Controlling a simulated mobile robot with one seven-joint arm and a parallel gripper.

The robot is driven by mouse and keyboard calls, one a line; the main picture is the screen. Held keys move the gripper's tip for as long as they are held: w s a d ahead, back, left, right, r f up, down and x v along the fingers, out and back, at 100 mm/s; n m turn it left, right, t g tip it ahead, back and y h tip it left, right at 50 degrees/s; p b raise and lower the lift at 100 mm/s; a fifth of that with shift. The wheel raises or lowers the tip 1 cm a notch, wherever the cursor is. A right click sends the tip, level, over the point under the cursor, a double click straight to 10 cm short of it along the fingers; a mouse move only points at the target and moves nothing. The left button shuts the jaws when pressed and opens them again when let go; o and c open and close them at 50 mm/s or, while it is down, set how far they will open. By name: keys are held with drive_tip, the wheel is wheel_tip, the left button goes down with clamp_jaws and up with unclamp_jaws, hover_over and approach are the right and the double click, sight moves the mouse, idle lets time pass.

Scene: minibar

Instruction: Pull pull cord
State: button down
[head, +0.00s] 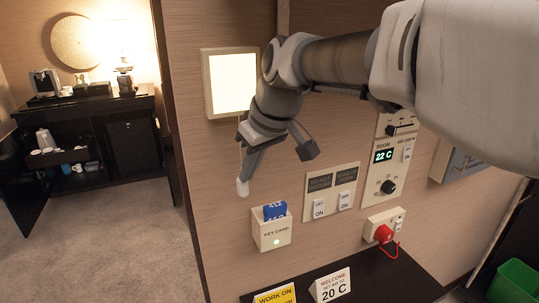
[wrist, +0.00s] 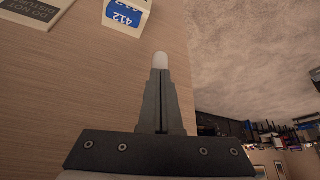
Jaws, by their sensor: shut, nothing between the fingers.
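The pull cord's white end knob (head: 242,187) hangs below the lit square wall lamp (head: 231,82) in the head view. A short thin bit of cord shows just under the lamp; the rest is hidden by my gripper. My gripper (head: 245,176) points down and left, its fingertips just above the knob. In the wrist view my two dark fingers (wrist: 160,72) lie together, and the rounded white knob (wrist: 160,60) shows just beyond their tips. I cannot tell whether the fingertips touch the knob or cord.
A key card holder (head: 271,233) with a blue card is on the wall below the knob. Switches (head: 332,191), a thermostat panel (head: 388,170) and a socket with a red plug (head: 384,233) are to the right. A dark shelf with signs (head: 330,285) juts out below. Open carpet lies left.

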drive_tip(key=shift+s+d+r, duration=0.2)
drive_tip(key=shift+s+d, duration=0.25)
drive_tip(key=shift+s+d+r, duration=0.2)
drive_tip(key=shift+s+d, duration=0.2)
drive_tip(key=shift+d, duration=0.05)
drive_tip(key=shift+r, duration=0.1)
drive_tip(key=v, duration=0.7)
drive_tip(key=shift+s+d+r, duration=0.1)
drive_tip(key=s+d+f+m+t+h, duration=0.2)
drive_tip(key=s+d+f+m, duration=0.7)
drive_tip(key=s+d+f, duration=0.6)
drive_tip(key=shift+d+h, duration=0.8)
drive_tip(key=shift+h, duration=0.1)
